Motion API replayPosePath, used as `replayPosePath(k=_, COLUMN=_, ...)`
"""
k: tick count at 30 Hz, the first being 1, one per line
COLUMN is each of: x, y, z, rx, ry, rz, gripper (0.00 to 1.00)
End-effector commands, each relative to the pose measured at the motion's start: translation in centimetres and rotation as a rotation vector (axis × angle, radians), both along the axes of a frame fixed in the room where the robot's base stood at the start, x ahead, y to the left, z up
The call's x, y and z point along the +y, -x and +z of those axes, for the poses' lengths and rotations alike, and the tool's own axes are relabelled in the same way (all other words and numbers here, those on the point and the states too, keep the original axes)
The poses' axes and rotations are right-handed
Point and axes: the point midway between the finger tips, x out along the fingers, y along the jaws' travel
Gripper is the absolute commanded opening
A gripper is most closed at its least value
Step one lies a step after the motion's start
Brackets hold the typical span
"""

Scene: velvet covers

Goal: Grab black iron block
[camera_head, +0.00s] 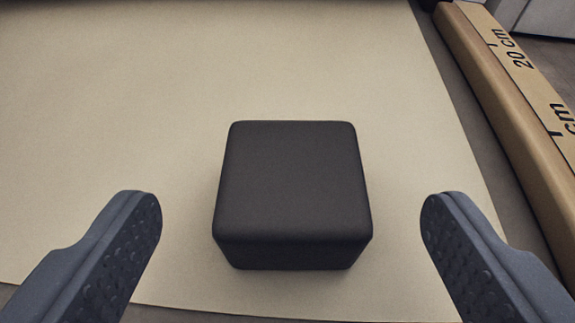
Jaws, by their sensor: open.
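The black block (292,185) is a dark cube with rounded edges. It sits on a beige sheet, near the middle of the view and close to the sheet's near edge. My gripper (291,205) is open. One finger shows at the lower left and the other at the lower right. The block appears between the two fingers in the picture, with a visible gap on each side. Neither finger touches it. The fingers' inner pads are dotted. The wrist behind the fingers is out of view.
The beige sheet (120,110) is bare around the block. A long tan bar with printed "20 cm" markings (520,110) runs along the right side, past the sheet's right edge. A dark strip of floor shows between the sheet and the bar.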

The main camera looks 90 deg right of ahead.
Motion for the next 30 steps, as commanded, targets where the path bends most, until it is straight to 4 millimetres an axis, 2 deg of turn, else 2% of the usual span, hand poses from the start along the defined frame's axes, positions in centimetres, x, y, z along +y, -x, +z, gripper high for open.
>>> replayPosePath(k=3, x=-1.7, y=0.1, z=-0.8, rx=0.002, ry=0.004, rz=-0.006, gripper=0.8)
replayPosePath(k=6, x=-2.5, y=-0.1, z=-1.1, rx=0.001, ry=0.002, rz=-0.002, gripper=0.8)
replayPosePath(k=13, x=-2.6, y=-0.1, z=-1.2, rx=0.0, ry=0.001, rz=0.0, gripper=0.8)
replayPosePath(k=21, x=-2.6, y=-0.1, z=-1.2, rx=0.0, ry=0.002, rz=-0.001, gripper=0.05)
replayPosePath(k=22, x=-2.7, y=-0.1, z=-1.1, rx=0.0, ry=0.003, rz=0.0, gripper=0.0)
replayPosePath(k=30, x=-2.7, y=-0.2, z=-0.9, rx=-0.001, ry=0.003, rz=-0.001, gripper=0.0)
